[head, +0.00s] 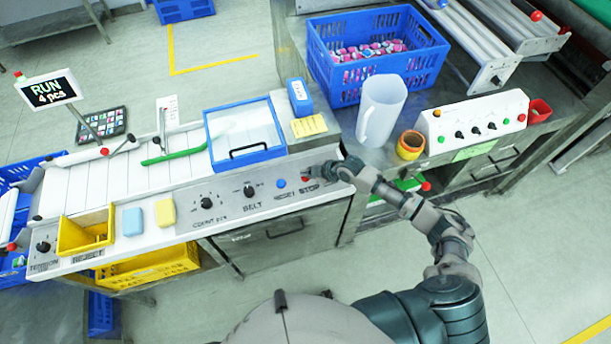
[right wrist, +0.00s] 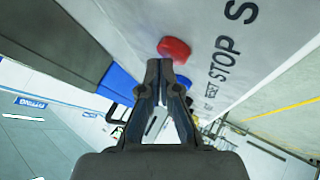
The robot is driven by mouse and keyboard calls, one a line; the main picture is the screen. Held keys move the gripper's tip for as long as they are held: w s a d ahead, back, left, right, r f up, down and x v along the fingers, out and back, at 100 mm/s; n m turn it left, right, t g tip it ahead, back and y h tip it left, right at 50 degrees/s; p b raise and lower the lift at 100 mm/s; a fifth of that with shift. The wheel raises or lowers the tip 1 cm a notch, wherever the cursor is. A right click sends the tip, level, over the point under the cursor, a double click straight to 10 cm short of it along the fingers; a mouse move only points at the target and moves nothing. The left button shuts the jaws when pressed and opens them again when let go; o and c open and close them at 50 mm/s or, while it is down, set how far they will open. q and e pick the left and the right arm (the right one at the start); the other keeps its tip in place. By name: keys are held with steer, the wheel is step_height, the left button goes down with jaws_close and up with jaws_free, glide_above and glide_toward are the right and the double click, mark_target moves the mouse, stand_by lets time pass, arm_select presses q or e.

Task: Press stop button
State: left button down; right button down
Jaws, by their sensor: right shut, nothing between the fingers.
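The red stop button (head: 306,171) sits at the right end of the machine's front panel, above the printed word STOP. In the right wrist view the red button (right wrist: 174,49) is just beyond my fingertips, with the STOP label beside it. My right gripper (head: 318,172) is shut and empty, right beside the button. In the right wrist view my gripper's closed tips (right wrist: 160,68) overlap the button's lower edge; I cannot tell if they touch it. The display sign (head: 48,91) reads RUN, 4 pcs. My left gripper is not in view.
A blue button (head: 281,183) and black knobs (head: 249,191) sit left of the stop button. A blue-framed clear lid (head: 245,135) lies on the machine. A white jug (head: 381,110), an orange cup (head: 410,145) and a white control box (head: 474,123) stand on the right bench.

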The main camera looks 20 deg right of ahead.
steer(key=shift+f, duration=0.4)
stand_by(0.5)
steer(key=shift+r+p, duration=0.55)
steer(key=shift+r, duration=0.35)
step_height(320, 180, up, 5)
steer(key=p, duration=0.4)
steer(key=shift+r, duration=0.1)
stand_by(0.5)
